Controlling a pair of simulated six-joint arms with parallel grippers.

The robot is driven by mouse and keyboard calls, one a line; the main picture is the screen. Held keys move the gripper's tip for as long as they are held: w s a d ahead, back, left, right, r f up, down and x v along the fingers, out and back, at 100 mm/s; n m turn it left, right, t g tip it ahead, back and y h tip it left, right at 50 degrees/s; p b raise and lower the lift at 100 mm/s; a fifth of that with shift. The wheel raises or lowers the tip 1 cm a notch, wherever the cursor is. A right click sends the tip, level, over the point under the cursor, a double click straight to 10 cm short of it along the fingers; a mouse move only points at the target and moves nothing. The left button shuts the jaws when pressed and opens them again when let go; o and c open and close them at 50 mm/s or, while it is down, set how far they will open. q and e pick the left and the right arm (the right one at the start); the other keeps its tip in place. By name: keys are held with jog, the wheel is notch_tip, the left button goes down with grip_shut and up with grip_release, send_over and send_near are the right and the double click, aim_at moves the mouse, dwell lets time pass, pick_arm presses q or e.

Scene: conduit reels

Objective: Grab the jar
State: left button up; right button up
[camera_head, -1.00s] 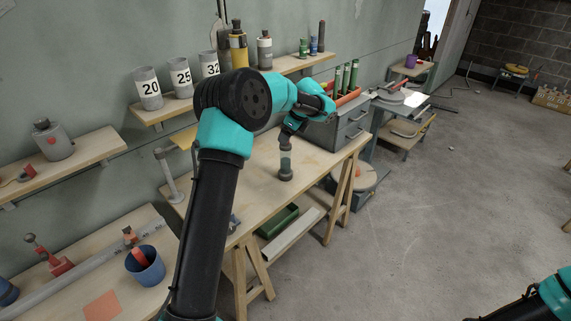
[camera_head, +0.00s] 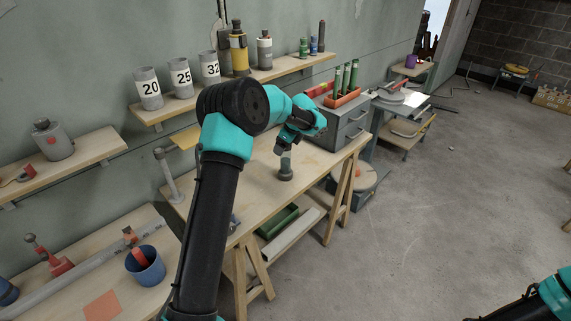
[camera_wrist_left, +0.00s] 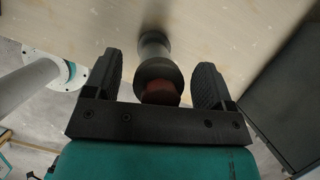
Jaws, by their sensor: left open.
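The jar (camera_head: 286,172) stands upright on the wooden workbench (camera_head: 255,190), a small grey piece with a wider foot. Its upper part is hidden by my left gripper in the head view. In the left wrist view the jar (camera_wrist_left: 157,72) shows dark grey with a reddish-brown end. My left gripper (camera_wrist_left: 160,68) is open, with one finger on each side of the jar and a visible gap at each finger. My right arm enters at the lower right of the head view, and its gripper is out of frame.
A grey drawer box (camera_head: 350,122) stands on the bench to the right of the jar. A grey post (camera_head: 167,175) stands at the bench's left end. A wall shelf (camera_head: 240,88) holds numbered cups and bottles behind. The bench around the jar is mostly clear.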

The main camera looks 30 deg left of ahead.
dwell(0.4)
pick_arm(q)
jog(key=c, duration=1.3)
